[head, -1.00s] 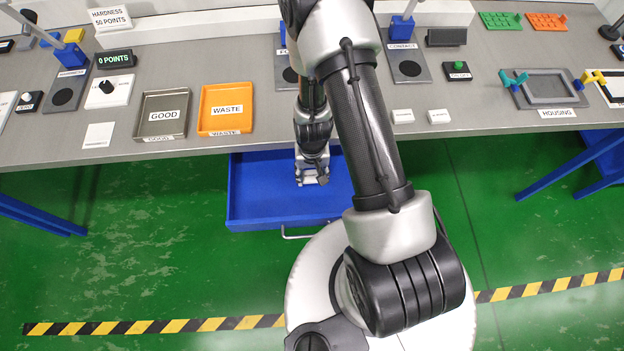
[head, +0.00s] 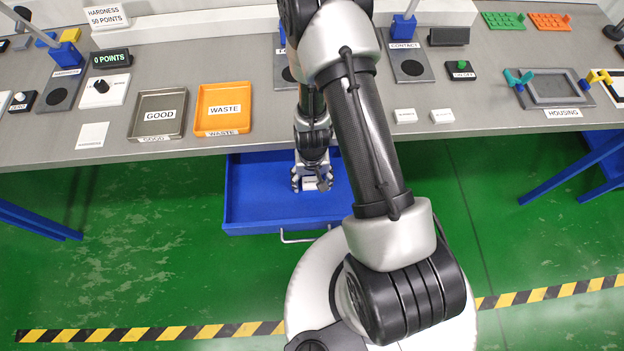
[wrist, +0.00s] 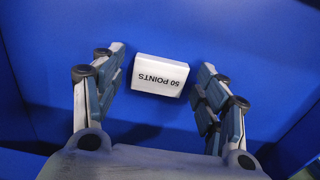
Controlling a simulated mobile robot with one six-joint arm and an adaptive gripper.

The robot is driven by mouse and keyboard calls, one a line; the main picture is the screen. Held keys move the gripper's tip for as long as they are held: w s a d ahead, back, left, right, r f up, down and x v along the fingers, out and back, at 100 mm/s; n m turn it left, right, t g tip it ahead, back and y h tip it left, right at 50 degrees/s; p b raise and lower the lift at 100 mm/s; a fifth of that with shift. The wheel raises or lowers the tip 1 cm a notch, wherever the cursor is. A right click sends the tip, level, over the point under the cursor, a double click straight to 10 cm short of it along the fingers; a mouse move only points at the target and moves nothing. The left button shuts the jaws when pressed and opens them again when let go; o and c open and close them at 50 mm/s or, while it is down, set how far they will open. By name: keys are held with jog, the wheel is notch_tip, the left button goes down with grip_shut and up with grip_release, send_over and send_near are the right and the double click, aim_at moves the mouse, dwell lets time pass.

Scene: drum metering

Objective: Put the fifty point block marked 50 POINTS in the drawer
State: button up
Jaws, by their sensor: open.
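The white block marked 50 POINTS (wrist: 160,75) lies on the floor of the blue drawer (wrist: 250,30), its label upside down in the wrist view. In the head view the block (head: 310,184) shows below my gripper. The drawer (head: 245,205) is pulled out under the bench. My gripper (wrist: 160,85) is open, with one finger on each side of the block and visible gaps between the fingers and the block. In the head view my gripper (head: 311,182) is low inside the drawer, partly hidden by my arm.
On the bench above stand a GOOD tray (head: 140,130), an orange WASTE tray (head: 201,125), and two white blocks (head: 405,115) at the front edge. The bench edge overhangs the drawer's back. The drawer floor around the block is clear.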

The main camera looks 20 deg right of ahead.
notch_tip(320, 180, up, 12)
jog(key=p, duration=1.2)
notch_tip(320, 180, up, 25)
jog(key=n+t, duration=0.2)
send_over(312, 183)
jog(key=w+a, duration=0.1)
jog(key=w, duration=0.1)
jog(key=s+a+r+n+t, duration=0.1)
jog(key=s+r+t, duration=0.1)
jog(key=s+r, duration=1.4)
jog(key=shift+s+a+r+n+t, duration=0.15)
jog(key=shift+a+r+n+t, duration=0.2)
jog(key=shift+r, duration=0.25)
jog(key=shift+f, duration=0.1)
